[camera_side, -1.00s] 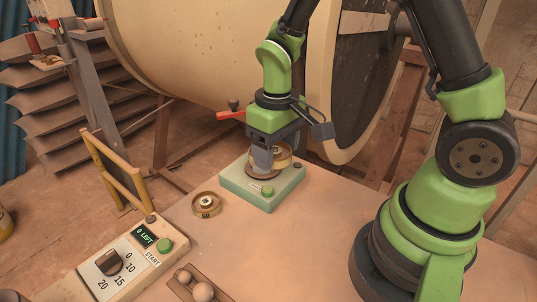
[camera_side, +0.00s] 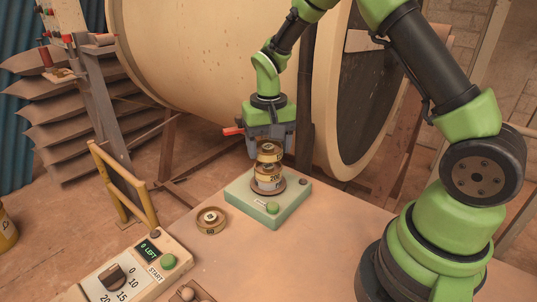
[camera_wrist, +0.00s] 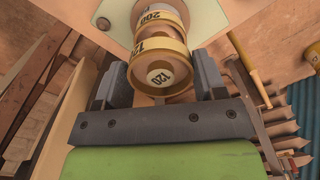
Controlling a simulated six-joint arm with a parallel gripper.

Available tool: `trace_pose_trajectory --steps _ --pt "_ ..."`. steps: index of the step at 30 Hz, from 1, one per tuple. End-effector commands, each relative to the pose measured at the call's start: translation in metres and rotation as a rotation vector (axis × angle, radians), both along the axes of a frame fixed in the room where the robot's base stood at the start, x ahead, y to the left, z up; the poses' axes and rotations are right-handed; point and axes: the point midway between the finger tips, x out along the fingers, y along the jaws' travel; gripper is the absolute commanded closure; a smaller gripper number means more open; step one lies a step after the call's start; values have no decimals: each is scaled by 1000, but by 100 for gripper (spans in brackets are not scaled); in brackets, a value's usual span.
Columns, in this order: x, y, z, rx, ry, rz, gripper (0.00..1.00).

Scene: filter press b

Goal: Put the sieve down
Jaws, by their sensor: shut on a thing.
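My gripper (camera_side: 270,148) points down and is shut on a brass sieve (camera_side: 269,152) marked 120. In the wrist view the held sieve (camera_wrist: 160,74) sits between the two grey fingers, its numbered face toward the camera. Directly below it a sieve marked 200 (camera_side: 268,182) stands on the round plate of the pale green shaker base (camera_side: 240,195). The held sieve looks lined up over the 200 sieve; I cannot tell whether they touch. Another sieve, marked 60 (camera_side: 211,220), lies on the table left of the base.
A control box (camera_side: 130,275) with a dial, a green START button and a display reading 0 LEFT is at the front left. A yellow-framed stand (camera_side: 125,185) is behind it. A large drum (camera_side: 215,70) looms behind the base. The table right of the base is clear.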

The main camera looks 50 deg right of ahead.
Motion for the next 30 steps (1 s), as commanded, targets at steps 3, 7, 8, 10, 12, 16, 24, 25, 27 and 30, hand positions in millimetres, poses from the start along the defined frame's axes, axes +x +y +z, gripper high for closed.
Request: trace_pose_trajectory --steps 3,7,8,10,12,16,24,25,27,30 --pt "0 0 -18 1 4 0 62" --pt "0 0 -24 0 0 1 62" --pt "0 0 -24 1 -1 1 62" --pt "0 0 -24 1 -1 1 62" --pt "0 0 -24 1 -1 1 62" --pt "0 0 -26 1 1 1 62" --pt "0 0 -26 1 -1 1 10" --pt "0 0 -26 1 -1 1 10" --pt "0 0 -26 1 -1 1 10" --pt "0 0 -21 0 -2 0 10"
